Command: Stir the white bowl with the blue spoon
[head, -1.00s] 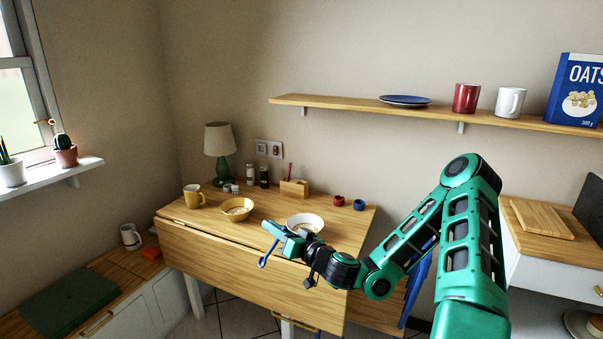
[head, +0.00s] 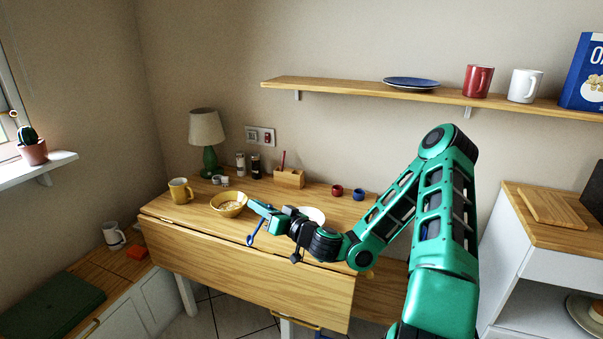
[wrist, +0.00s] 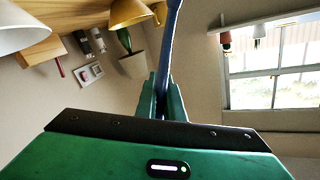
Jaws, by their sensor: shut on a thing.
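The white bowl (head: 312,215) stands on the wooden drop-leaf table (head: 225,260), partly hidden behind my gripper in the head view. It also shows at the upper left of the wrist view (wrist: 20,28). My gripper (head: 258,208) is shut on the blue spoon (head: 254,229), which hangs down from the fingers in front of the table's front edge. In the wrist view the blue spoon (wrist: 172,50) runs up from between the green fingers (wrist: 168,100). The spoon is outside the white bowl, to its left in the head view.
A yellow bowl (head: 229,204) with contents stands just behind and left of my gripper. A yellow mug (head: 180,190), a lamp (head: 207,140), a wooden box (head: 289,178), and red (head: 337,191) and blue (head: 359,194) egg-cup-like items stand on the table. A shelf (head: 360,92) hangs above.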

